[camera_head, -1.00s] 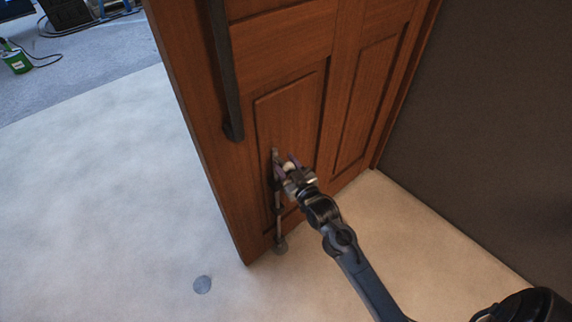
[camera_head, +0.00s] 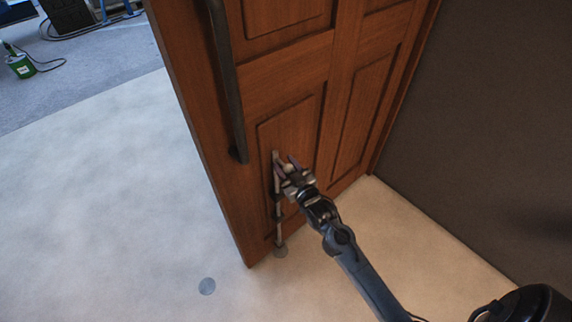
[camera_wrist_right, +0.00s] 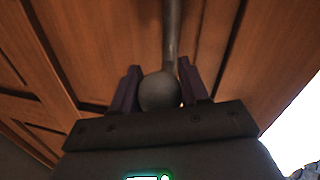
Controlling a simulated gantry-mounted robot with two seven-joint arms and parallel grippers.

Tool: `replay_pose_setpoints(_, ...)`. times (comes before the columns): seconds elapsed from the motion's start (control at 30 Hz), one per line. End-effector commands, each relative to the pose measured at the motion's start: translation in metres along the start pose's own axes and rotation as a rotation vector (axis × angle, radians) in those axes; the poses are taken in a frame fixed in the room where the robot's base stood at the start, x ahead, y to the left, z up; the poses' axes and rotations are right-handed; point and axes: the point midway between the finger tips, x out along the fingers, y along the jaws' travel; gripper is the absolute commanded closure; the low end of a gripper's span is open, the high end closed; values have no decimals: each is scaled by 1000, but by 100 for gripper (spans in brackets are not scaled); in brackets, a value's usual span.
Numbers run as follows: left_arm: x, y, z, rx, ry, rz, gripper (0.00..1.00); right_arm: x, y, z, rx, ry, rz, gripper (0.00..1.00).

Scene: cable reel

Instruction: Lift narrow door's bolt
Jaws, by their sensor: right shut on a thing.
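The narrow wooden door (camera_head: 233,205) stands in the middle of the head view. Its bolt (camera_head: 279,230) is a thin upright metal rod low on the door face, with a rounded foot near the door's bottom edge. My right gripper (camera_head: 285,166) is at the upper part of the bolt. In the right wrist view, my right gripper (camera_wrist_right: 159,88) is shut on the bolt's round grey knob (camera_wrist_right: 159,93), which sits between the two dark fingers. The rod (camera_wrist_right: 172,35) runs away beyond the knob. My left gripper is not in view.
A long dark door handle (camera_head: 228,85) hangs above and left of the bolt. A dark wall (camera_head: 480,140) stands to the right.

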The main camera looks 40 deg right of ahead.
Motion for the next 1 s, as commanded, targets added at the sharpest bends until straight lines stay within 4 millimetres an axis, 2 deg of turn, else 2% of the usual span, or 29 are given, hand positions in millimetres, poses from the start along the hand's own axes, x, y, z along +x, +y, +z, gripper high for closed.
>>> replay_pose_setpoints(0.03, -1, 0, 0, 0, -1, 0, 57, 1, 1, -6, 0, 10, 2, 100)
replay_pose_setpoints(0.27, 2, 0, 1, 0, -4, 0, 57, 1, 1, -6, 0, 14, 2, 100)
replay_pose_setpoints(0.3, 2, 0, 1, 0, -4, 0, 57, 1, 1, -6, 0, 14, 2, 51)
replay_pose_setpoints(0.43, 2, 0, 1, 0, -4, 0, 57, 1, 1, -5, 0, 11, 2, 31)
replay_pose_setpoints(0.77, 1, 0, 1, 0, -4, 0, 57, -1, 0, -3, 0, 6, 1, 31)
replay_pose_setpoints(0.87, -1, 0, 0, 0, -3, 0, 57, -7, 0, -3, 0, 6, 1, 31)
replay_pose_setpoints(1.0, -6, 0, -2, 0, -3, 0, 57, -24, 0, -3, 0, 3, 1, 31)
